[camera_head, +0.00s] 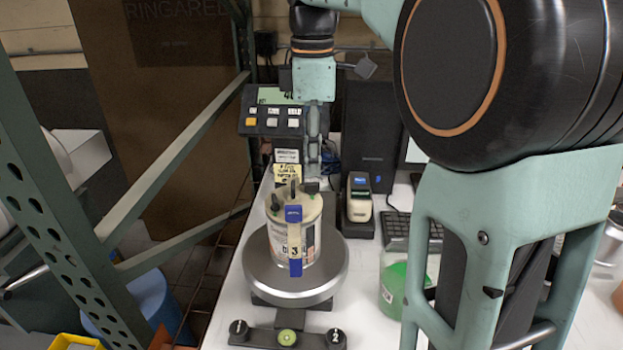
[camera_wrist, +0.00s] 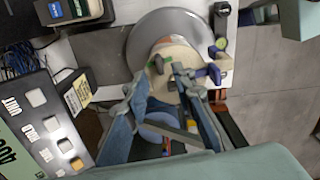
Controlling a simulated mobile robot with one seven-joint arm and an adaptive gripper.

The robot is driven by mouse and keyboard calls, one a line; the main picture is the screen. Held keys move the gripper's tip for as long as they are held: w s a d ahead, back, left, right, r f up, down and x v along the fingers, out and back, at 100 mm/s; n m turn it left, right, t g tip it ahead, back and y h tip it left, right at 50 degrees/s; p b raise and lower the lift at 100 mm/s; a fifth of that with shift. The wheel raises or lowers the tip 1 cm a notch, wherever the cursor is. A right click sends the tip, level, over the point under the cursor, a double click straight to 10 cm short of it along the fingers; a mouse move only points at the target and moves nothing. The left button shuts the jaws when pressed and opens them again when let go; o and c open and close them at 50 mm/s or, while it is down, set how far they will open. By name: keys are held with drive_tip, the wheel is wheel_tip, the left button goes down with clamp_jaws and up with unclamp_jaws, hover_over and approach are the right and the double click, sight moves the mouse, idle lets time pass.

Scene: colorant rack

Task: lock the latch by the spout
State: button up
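A pale can (camera_head: 293,238) with a label stands upright on a round grey scale plate (camera_head: 330,275). A blue spout piece (camera_head: 294,214) is at the front of its lid, and it looks purple in the wrist view (camera_wrist: 214,73). A small black latch (camera_head: 275,203) stands up at the lid's left; a black piece also shows on the lid in the wrist view (camera_wrist: 158,63). Another dark upright piece (camera_head: 293,187) is further back. My gripper (camera_head: 312,186) is over the lid's back right edge. In the wrist view its fingers (camera_wrist: 163,74) are apart with nothing gripped. Contact with the lid cannot be told.
A button console (camera_head: 272,122) stands behind the can. A small device (camera_head: 359,197) and a keyboard (camera_head: 405,228) are to the right. A green container (camera_head: 392,287) is at front right. A green metal rack (camera_head: 60,220) rises at the left.

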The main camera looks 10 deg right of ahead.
sight(312, 183)
wheel_tip(312, 183, down, 5)
drive_tip(key=shift+f, duration=0.15)
clamp_jaws()
